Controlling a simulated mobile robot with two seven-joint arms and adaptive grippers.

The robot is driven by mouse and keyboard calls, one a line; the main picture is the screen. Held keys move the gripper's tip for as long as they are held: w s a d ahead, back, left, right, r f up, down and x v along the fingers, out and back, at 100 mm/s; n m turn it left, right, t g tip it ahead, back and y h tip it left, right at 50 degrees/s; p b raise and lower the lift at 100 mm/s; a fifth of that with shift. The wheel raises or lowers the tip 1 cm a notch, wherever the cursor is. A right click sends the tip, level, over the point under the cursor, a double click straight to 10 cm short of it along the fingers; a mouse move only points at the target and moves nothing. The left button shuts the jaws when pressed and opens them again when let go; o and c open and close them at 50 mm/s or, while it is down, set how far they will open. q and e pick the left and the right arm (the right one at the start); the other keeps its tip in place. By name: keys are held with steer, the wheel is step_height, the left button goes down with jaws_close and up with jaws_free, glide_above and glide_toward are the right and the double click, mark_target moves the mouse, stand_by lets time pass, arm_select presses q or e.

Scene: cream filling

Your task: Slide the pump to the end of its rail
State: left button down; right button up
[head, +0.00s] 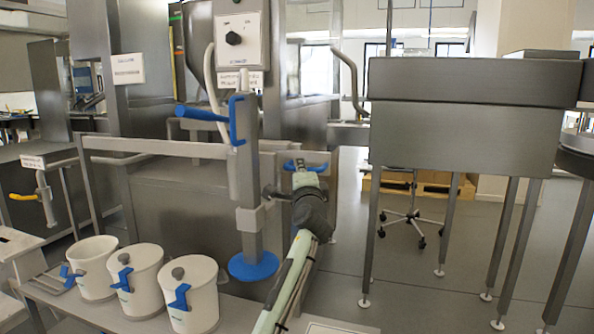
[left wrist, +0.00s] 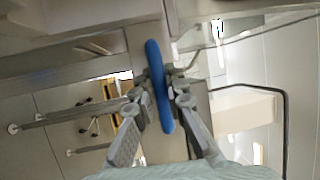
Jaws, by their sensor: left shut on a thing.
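The pump is an upright grey column (head: 247,180) with a blue lever (head: 203,114) at the top and a blue disc (head: 253,266) at its foot. It stands at the horizontal rail (head: 160,147), near the rail's right part. My left gripper (head: 304,172) is just right of the column, shut on a blue handle (head: 290,165). In the left wrist view, the blue handle (left wrist: 158,85) runs between the two fingers (left wrist: 158,108). How the handle joins the pump is partly hidden by the gripper. My right gripper is not in view.
White buckets with blue clips, one of them the right bucket (head: 191,299), stand on a low bench (head: 95,312) at the lower left. A large steel box on legs (head: 470,115) stands at the right. Open floor (head: 400,285) lies between.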

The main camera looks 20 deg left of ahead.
arm_select(q)
steer(key=shift+d, duration=0.15)
steer(key=shift+d, duration=0.1)
steer(key=c, duration=1.6)
jaws_free()
steer(key=shift+d, duration=0.1)
steer(key=shift+o, duration=0.2)
steer(key=shift+s+f, duration=0.1)
steer(key=shift+s, duration=0.2)
steer(key=v, duration=1.1)
steer(key=shift+s, duration=0.2)
